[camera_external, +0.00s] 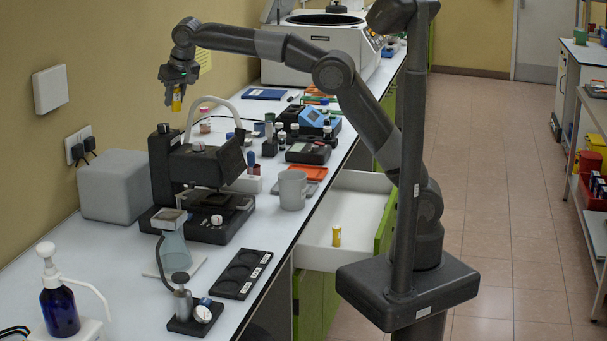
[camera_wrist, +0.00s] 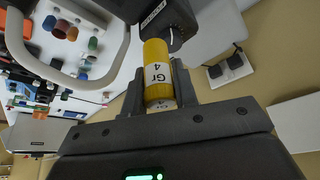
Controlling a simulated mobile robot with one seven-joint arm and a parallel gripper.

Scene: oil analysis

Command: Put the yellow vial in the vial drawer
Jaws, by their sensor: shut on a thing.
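My gripper (camera_external: 178,88) is raised above the back of the bench at the upper left, over the microscope-like device. It is shut on a yellow vial (camera_wrist: 157,70) with a white label reading "Gr 4", which also shows in the external view (camera_external: 177,100). The vial sits between the two fingers in the wrist view (camera_wrist: 160,86). An open white drawer (camera_external: 355,205) with a green front sticks out from the bench. A second yellow vial (camera_external: 336,236) stands upright inside the drawer.
The dark device (camera_external: 195,160) stands below my gripper, beside a grey box (camera_external: 115,185). A grey mug (camera_external: 292,190) stands near the bench edge by the drawer. Several small bottles and trays crowd the bench behind it. A large white machine (camera_external: 320,50) stands at the far end.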

